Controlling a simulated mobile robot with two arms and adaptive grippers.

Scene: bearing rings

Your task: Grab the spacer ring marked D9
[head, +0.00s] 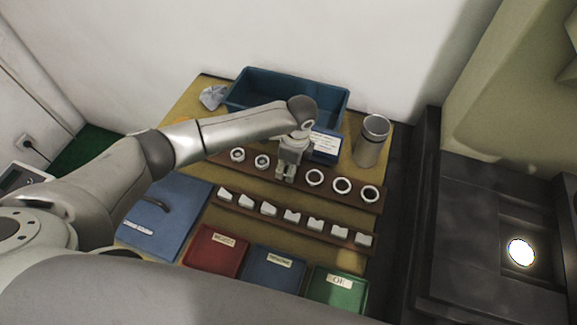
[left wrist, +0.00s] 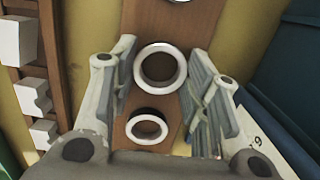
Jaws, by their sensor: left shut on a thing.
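My left gripper (head: 286,178) is over the upper brown rack, in the row of rings. In the left wrist view its two fingers (left wrist: 162,82) are shut on a white-rimmed ring (left wrist: 139,67), one on each side. I cannot tell whether this ring touches the rack or is raised. No D9 mark is legible on it. A neighbouring ring (left wrist: 133,128) sits on the rack beside it, nearer the gripper's base. In the head view, other rings sit to the left (head: 262,154) and right (head: 315,169) of the gripper. My right gripper does not show.
A lower rack (head: 290,222) holds several white blocks. Red (head: 205,258), blue (head: 265,278) and green (head: 325,293) labelled trays lie in front. Behind stand a blue bin (head: 330,92), a small blue box with a card (head: 325,146) and a metal flask (head: 369,150).

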